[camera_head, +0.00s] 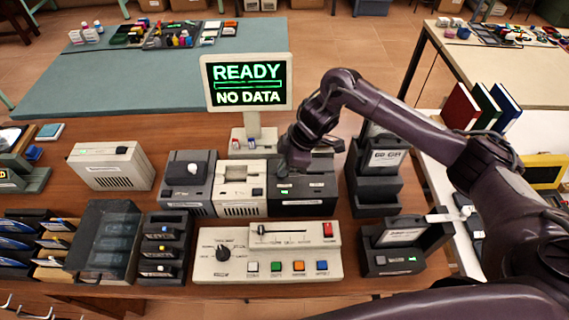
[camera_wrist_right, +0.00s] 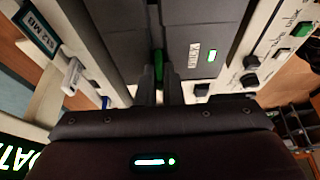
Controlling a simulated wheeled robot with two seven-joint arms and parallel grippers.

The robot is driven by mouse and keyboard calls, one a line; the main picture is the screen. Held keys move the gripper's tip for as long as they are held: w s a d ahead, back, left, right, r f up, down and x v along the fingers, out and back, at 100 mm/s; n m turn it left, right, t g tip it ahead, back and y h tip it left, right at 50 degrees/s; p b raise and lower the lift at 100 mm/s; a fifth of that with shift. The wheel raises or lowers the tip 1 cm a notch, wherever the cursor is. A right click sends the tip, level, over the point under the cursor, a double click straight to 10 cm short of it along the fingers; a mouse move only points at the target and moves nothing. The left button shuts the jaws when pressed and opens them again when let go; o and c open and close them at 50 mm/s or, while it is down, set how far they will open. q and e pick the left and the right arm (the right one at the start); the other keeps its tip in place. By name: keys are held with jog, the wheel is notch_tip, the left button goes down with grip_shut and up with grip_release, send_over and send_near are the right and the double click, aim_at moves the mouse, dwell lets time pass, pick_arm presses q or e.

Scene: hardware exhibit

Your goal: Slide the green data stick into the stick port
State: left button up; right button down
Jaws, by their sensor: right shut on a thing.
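My right gripper (camera_head: 285,168) is down at the top of a black drive unit (camera_head: 300,203) in the middle of the table. In the right wrist view the gripper (camera_wrist_right: 160,92) is shut on the green data stick (camera_wrist_right: 159,62), which shows as a narrow green strip between the fingers. Its tip is against or just over a dark gap between grey housings; I cannot tell how far in it is. The stick port itself is hidden by the gripper. The monitor (camera_head: 246,82) reads "READY NO DATA". My left gripper is not in view.
A beige drive (camera_head: 240,205) and a dark grey drive (camera_head: 185,200) stand left of the black unit. A control panel (camera_head: 225,265) with a knob and coloured buttons lies in front. Dark holders (camera_head: 372,185) stand to the right. Bare wood (camera_head: 130,200) shows at left.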

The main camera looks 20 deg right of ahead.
dwell(0.3)
jog(key=c, duration=1.5)
grip_release()
notch_tip(320, 180, up, 8)
jog(key=p, duration=0.8)
jog(key=shift+r, duration=0.1)
